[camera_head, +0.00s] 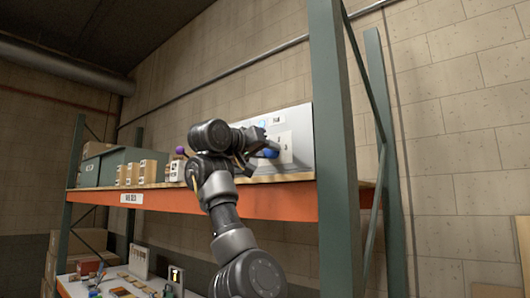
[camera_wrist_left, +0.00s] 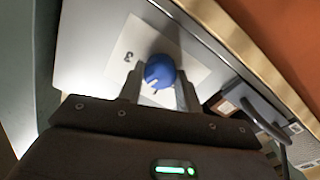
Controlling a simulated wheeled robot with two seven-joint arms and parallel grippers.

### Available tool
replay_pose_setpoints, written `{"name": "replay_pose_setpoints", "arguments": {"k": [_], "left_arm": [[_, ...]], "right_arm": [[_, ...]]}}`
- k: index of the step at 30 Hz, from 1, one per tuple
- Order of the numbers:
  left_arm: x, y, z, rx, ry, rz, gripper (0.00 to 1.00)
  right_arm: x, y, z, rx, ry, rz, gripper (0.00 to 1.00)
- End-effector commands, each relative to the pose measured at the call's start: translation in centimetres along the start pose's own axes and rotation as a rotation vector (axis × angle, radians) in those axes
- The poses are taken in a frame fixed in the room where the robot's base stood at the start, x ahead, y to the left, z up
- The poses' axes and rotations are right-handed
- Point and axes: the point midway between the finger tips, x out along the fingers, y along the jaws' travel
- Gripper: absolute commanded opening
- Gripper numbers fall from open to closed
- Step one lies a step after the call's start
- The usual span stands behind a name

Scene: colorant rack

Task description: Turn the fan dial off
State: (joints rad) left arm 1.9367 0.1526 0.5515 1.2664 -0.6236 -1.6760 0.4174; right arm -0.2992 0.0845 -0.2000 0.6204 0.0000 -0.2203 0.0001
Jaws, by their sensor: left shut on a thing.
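The fan dial is a round blue knob (camera_wrist_left: 160,71) on a white label plate (camera_wrist_left: 150,48) with a dark number on it, in the left wrist view. The plate is on a light grey panel (camera_head: 301,121) that stands on the shelf in the head view. My left gripper (camera_wrist_left: 160,82) has its two fingers on either side of the blue knob, shut on it. In the head view my left gripper (camera_head: 262,147) reaches the panel, and a bit of the blue knob (camera_head: 270,153) shows at its fingers. My right gripper is in neither view.
The orange shelf beam (camera_head: 265,204) runs below the panel. A green upright post (camera_head: 337,150) stands just right of the panel. Small boxes (camera_head: 148,169) and a grey-green bin (camera_head: 120,166) stand to the left on the shelf. A lower shelf holds small items.

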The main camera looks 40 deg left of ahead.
Motion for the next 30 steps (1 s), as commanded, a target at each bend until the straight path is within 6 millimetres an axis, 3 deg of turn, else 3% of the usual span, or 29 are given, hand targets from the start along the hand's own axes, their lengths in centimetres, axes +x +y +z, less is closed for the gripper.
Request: {"name": "replay_pose_setpoints", "arguments": {"k": [11,30], "left_arm": [[0.1,-0.1,0.6,-0.205,0.0,0.001,0.11],[0.2,-0.1,0.7,-0.812,0.011,0.005,0.11]], "right_arm": [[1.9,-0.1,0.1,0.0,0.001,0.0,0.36],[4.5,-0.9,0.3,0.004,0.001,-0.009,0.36]]}}
